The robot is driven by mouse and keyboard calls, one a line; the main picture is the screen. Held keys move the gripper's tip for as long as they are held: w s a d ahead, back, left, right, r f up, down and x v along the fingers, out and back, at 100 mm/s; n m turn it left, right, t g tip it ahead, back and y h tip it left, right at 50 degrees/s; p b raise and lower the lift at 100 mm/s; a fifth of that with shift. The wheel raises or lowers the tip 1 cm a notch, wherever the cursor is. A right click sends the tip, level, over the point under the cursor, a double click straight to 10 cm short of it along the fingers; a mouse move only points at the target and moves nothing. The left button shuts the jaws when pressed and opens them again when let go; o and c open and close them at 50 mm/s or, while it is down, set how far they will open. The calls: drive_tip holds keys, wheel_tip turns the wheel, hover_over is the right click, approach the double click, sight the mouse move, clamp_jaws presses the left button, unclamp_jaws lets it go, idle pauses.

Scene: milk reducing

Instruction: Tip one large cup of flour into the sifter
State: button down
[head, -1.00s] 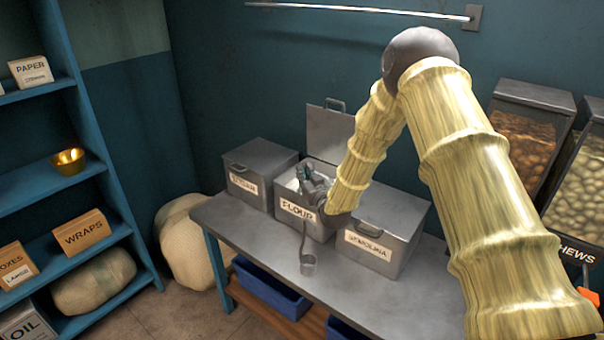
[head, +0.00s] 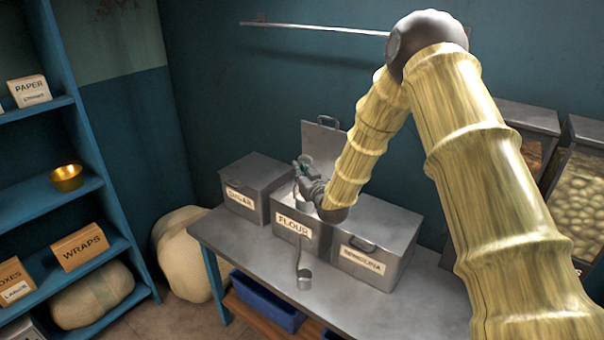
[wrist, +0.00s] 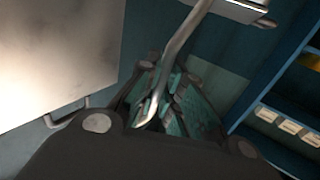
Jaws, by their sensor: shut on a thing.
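The flour bin (head: 291,224) stands in the middle of the metal table, its lid (head: 322,140) raised at the back. My gripper (head: 304,170) is above the open bin, its fingers shut on the handle of a metal cup (head: 302,203). In the wrist view the curved handle (wrist: 178,55) runs between the teal finger pads of my gripper (wrist: 165,100) up to the cup (wrist: 243,9) at the top edge. What the cup contains cannot be seen. A second, long-handled cup (head: 304,280) hangs on the bin's front. I cannot identify a sifter.
The sugar bin (head: 255,185) is left of the flour bin and the semolina bin (head: 375,250) right, both lidded. Blue shelves (head: 45,205) at left hold a brass bowl (head: 67,178) and boxes. A wall rail (head: 310,27) runs above. Clear dispensers (head: 575,190) stand at right.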

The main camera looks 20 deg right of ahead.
sight(301, 157)
drive_tip(key=shift+w+r, duration=0.3)
drive_tip(key=shift+r, duration=0.1)
drive_tip(key=r+p, duration=0.1)
drive_tip(key=r, duration=0.3)
drive_tip(key=shift+s+d+p, duration=0.15)
drive_tip(key=shift+s+p, duration=0.05)
drive_tip(key=shift+p, duration=0.2)
drive_tip(key=shift+s+r, duration=0.25)
drive_tip(key=shift+r, duration=0.6)
drive_tip(key=shift+w+r+p, duration=0.1)
drive_tip(key=shift+r+p, duration=0.2)
drive_tip(key=shift+p, duration=0.05)
